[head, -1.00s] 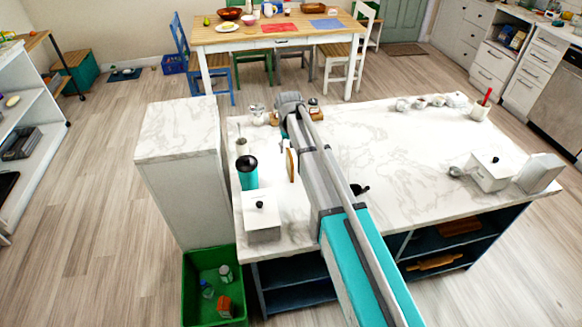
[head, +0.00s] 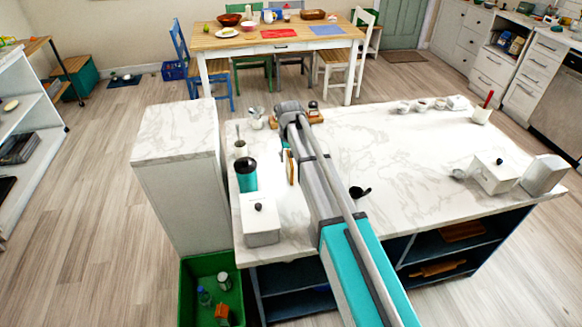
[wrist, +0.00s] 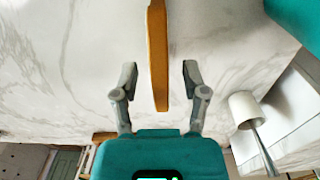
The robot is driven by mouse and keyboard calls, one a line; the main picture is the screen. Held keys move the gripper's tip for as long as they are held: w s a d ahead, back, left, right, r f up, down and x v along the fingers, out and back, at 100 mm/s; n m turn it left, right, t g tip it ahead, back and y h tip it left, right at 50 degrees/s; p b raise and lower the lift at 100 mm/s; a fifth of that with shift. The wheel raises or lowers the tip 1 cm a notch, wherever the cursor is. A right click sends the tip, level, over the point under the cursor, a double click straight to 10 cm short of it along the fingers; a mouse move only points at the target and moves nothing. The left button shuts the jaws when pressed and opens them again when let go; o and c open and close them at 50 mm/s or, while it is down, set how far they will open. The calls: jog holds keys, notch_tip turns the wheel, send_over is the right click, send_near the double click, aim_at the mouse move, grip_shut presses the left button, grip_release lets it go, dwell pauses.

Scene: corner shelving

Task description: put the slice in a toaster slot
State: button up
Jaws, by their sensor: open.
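The slice (wrist: 157,55) stands on edge, showing as a narrow brown-crusted strip in the wrist view. My gripper (wrist: 158,72) is open, with one finger on each side of the slice and a visible gap on both sides. In the head view the slice (head: 290,168) is a thin upright tan shape just left of my arm on the marble island (head: 420,150). My gripper is hidden behind the arm there. I cannot identify the toaster or its slots for sure; a plain white rounded block (head: 545,174) stands at the island's right end.
A tall marble-topped cabinet (head: 177,130) adjoins the island's left. The island's middle right is clear.

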grip_shut()
jog(key=shift+r, duration=0.2)
dwell(0.4)
notch_tip(320, 180, up, 2)
jog(key=p, duration=0.2)
jog(key=shift+p, duration=0.3)
jog(key=s+a+r+p, duration=0.5)
jog(key=s+r+p, duration=0.5)
jog(key=s, duration=0.3)
jog(key=shift+r, duration=0.3)
